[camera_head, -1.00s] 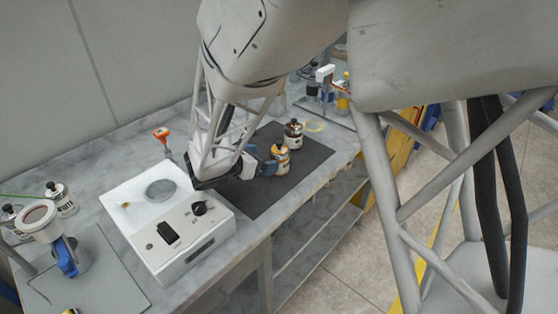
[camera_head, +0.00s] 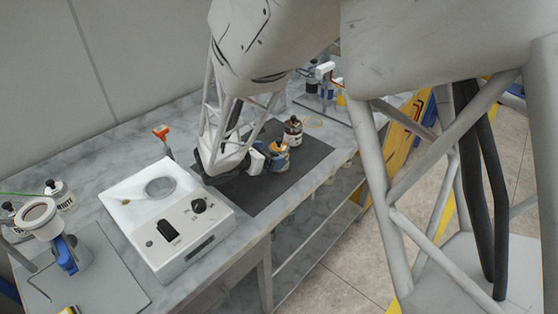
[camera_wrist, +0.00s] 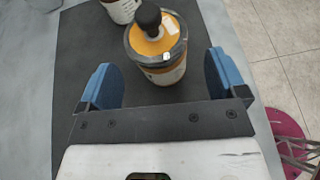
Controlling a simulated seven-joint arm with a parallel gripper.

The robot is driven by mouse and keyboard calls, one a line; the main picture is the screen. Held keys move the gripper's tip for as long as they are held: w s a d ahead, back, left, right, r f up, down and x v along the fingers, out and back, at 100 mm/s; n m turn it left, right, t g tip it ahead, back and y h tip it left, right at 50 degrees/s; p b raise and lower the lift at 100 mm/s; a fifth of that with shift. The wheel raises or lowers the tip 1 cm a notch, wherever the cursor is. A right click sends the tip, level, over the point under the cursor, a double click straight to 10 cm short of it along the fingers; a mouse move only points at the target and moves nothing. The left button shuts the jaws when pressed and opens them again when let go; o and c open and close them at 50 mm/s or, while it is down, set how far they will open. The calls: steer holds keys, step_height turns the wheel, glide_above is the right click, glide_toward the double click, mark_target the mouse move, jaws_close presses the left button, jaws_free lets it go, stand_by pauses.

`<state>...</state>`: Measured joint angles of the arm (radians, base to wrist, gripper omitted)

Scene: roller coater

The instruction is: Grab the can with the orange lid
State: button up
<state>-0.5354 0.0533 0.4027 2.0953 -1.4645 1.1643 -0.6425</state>
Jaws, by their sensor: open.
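The can with the orange lid (camera_wrist: 172,42) stands upright on the dark mat in the wrist view, with a black knob on top and a white label on its side. It also shows in the head view (camera_head: 279,157), partly covered by my gripper. My gripper (camera_wrist: 164,78) is open, with one blue finger to the left of the can and one to the right. The can is between and slightly ahead of the fingertips, and I see no contact. A second can (camera_head: 293,131) with a dark lid stands just behind it; only its lower part shows in the wrist view (camera_wrist: 122,10).
The dark mat (camera_head: 308,160) lies on the marbled bench near its right edge. A white device with a dial (camera_head: 190,235) stands left of my gripper. Bottles (camera_head: 60,197) and a stand are at the far left. More items stand at the back of the bench.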

mark_target(277, 144)
steer(key=shift+x, duration=2.5)
steer(key=shift+w, duration=0.1)
steer(key=shift+c, duration=0.5)
steer(key=c, duration=1)
steer(key=shift+r, duration=0.15)
steer(key=shift+r, duration=0.45)
steer(key=shift+s+r, duration=0.2)
steer(key=shift+r, duration=1.05)
steer(key=s+d, duration=0.1)
steer(key=s, duration=0.4)
steer(key=s+d, duration=0.1)
steer(key=s, duration=0.4)
steer(key=s+d+r, duration=0.1)
steer(key=s, duration=0.4)
steer(key=shift+s+d+r, duration=0.15)
